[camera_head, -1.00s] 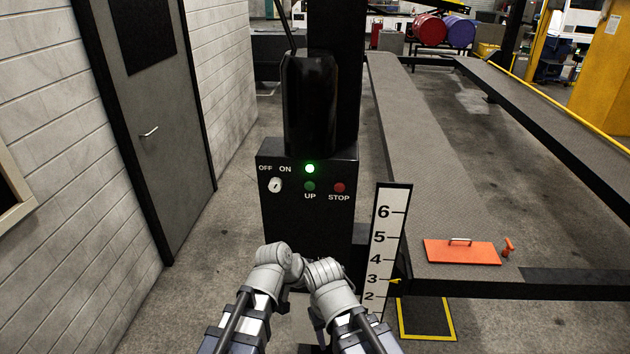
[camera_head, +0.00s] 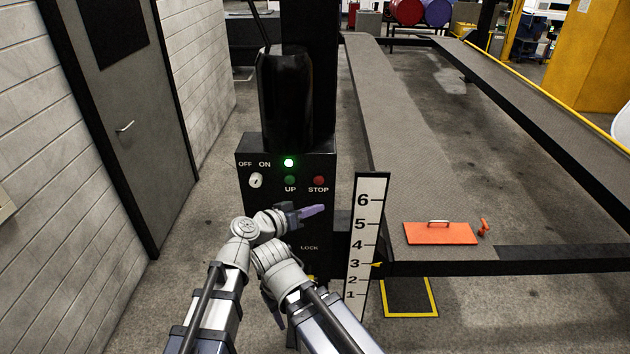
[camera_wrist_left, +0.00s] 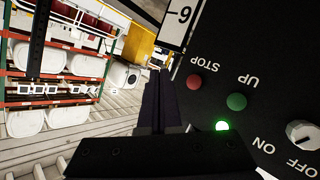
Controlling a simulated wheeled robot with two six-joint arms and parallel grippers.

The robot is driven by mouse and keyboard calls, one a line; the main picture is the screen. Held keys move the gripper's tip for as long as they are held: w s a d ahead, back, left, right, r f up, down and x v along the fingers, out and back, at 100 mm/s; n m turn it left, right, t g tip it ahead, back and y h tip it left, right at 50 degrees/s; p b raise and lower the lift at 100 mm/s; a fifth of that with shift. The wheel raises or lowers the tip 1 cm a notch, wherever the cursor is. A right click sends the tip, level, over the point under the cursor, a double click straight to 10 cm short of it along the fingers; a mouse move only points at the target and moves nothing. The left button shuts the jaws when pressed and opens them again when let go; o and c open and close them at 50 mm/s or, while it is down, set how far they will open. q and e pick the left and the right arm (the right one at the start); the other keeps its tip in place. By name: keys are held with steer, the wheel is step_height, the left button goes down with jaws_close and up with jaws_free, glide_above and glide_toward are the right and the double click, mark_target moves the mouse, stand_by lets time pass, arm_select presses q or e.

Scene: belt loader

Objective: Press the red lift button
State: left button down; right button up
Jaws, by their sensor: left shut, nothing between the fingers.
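The red button (camera_head: 319,181), labelled STOP, is on the front of the black control box (camera_head: 260,220). It also shows in the left wrist view (camera_wrist_left: 194,82). A green UP button (camera_head: 290,180) sits to its left, below a lit green lamp (camera_head: 289,163). My left gripper (camera_head: 318,210) is shut and empty, pointing right, and appears below the red button in the head view. In the left wrist view its dark fingers (camera_wrist_left: 160,80) lie together, left of the red button and apart from it. My right gripper (camera_head: 273,308) points down; its fingers are too unclear to judge.
A white OFF/ON switch (camera_head: 256,181) is on the box's left. A numbered scale (camera_head: 366,240) stands right of the box, its yellow pointer near 3. The grey lift platform (camera_head: 400,130) carries an orange plate (camera_head: 440,233). A grey door (camera_head: 125,120) is left, with open floor between.

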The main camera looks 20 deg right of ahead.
arm_select(q)
steer(key=shift+w, duration=0.1)
glide_toward(323, 182)
steer(key=shift+s+d+f+x, duration=0.1)
steer(key=shift+s+x, duration=0.1)
steer(key=shift+x, duration=0.7)
steer(key=shift+s+d+f+x, duration=0.1)
steer(key=shift+s+x, duration=0.05)
steer(key=shift+x, duration=0.75)
steer(key=shift+s+d+x, duration=0.1)
steer(key=shift+s+x, duration=0.1)
steer(key=shift+x, duration=0.7)
steer(key=shift+w, duration=0.4)
steer(key=shift+w+d, duration=0.2)
steer(key=shift+w, duration=0.25)
stand_by(0.8)
steer(key=shift+s+a, duration=0.25)
steer(key=shift+s, duration=0.65)
